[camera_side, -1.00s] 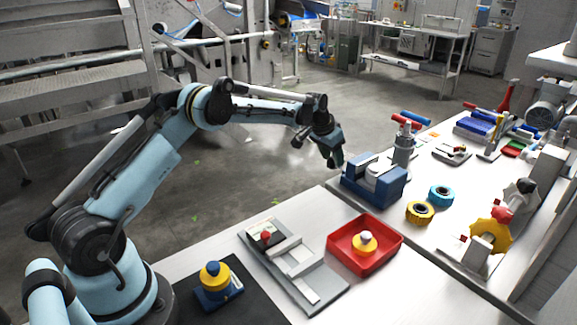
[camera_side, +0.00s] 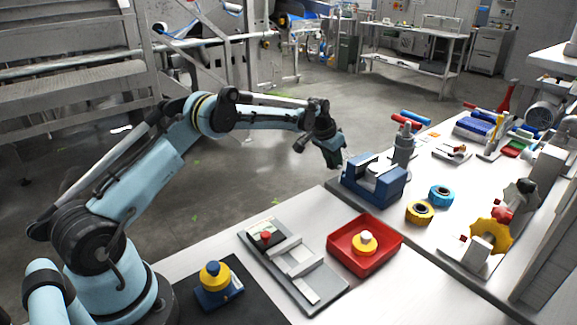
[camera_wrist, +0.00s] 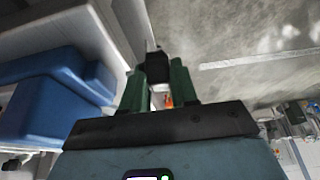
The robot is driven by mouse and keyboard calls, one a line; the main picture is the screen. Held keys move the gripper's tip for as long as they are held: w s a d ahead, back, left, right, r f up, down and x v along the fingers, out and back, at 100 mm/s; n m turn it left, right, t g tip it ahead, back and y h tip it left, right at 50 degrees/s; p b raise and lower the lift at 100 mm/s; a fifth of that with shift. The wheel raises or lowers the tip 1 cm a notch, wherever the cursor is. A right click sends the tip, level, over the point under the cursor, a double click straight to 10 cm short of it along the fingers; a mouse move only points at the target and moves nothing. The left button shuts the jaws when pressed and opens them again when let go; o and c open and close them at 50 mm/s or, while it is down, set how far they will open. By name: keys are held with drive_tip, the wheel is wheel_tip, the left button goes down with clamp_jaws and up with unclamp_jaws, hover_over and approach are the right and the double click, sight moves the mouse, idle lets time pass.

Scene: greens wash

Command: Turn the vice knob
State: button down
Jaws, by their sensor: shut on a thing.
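The blue vice (camera_side: 355,188) stands at the near-left corner of the far bench, with a grey cylindrical part between its jaws. My gripper (camera_side: 338,163) is at the vice's left side, just off the bench edge, pointing down. In the wrist view the vice's blue body (camera_wrist: 60,100) fills the left. My gripper's two green fingers (camera_wrist: 158,82) are closed on a dark knob (camera_wrist: 157,68), with a thin shaft beyond it. In the side view the knob is hidden by my gripper and the vice.
A red tray (camera_side: 341,256) with a yellow and white piece sits nearer. Open floor lies left of the bench.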

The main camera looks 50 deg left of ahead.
drive_tip(key=shift+w, duration=0.1)
drive_tip(key=shift+w+g, duration=0.15)
drive_tip(key=shift+g, duration=0.25)
drive_tip(key=shift+g, duration=0.3)
drive_tip(key=c, duration=1)
unclamp_jaws()
drive_tip(key=shift+o, duration=0.2)
drive_tip(key=shift+r, duration=0.15)
drive_tip(key=v, duration=1.2)
